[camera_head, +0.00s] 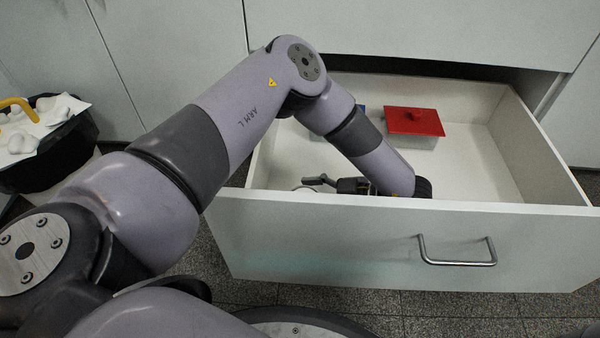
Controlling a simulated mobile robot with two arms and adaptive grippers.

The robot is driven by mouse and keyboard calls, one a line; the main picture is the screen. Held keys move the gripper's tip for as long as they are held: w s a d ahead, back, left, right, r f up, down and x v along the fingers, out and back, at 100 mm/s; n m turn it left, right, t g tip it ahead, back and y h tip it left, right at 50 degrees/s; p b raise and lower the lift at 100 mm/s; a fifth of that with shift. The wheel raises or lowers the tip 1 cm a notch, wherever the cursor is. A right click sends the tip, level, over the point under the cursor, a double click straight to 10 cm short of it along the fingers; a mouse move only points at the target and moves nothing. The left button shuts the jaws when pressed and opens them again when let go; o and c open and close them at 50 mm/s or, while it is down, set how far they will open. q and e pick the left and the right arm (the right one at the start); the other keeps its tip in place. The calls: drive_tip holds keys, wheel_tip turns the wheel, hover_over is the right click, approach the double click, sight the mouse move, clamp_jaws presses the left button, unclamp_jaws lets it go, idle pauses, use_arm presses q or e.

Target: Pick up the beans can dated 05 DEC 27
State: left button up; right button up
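My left arm reaches over the front of the open drawer (400,240) and down inside it. My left gripper (322,182) is low behind the drawer's front panel, pointing left, partly hidden by that panel. Whether its fingers are open or shut cannot be made out. A small pale round rim (304,188) shows just left of the fingers, mostly hidden by the panel; it may be the top of a can. No beans label or date can be read in this view. My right gripper is not in view.
A container with a red lid (413,121) stands at the back of the drawer. A bit of a blue thing (360,108) shows behind my arm. The drawer's right side is bare. A black bin (50,165) with white crumpled items stands at the left.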

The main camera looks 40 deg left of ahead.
use_arm(q)
drive_tip(key=c, duration=1.6)
drive_tip(key=shift+c, duration=0.2)
drive_tip(key=shift+r, duration=0.15)
